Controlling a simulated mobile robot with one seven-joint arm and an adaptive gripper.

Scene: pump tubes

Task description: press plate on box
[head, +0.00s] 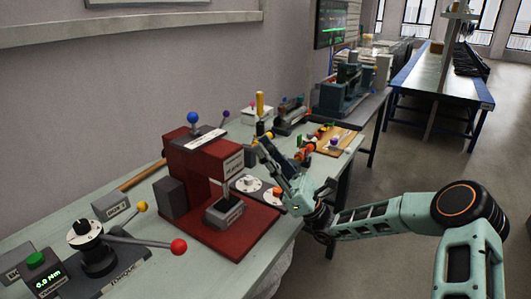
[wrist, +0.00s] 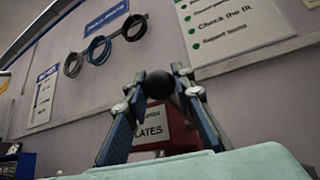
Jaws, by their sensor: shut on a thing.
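My gripper (wrist: 161,86) is shut on a black ball-shaped knob (wrist: 158,85), held between its two fingertips in the wrist view. What the knob belongs to is hidden. A red box (wrist: 146,138) with a label reading "PLATES" shows behind and below the knob, partly covered by the fingers. In the head view, my gripper (head: 256,143) is just right of the red press (head: 203,158), above the table. The knob cannot be made out there. A grey labelled block (head: 224,212) sits on the press base.
White discs (head: 247,184) lie beside the press. A lever with a red ball (head: 179,246) sticks out at the table's front left. An upright yellow handle (head: 260,103) and orange parts (head: 304,152) stand near the gripper. The floor at right is open.

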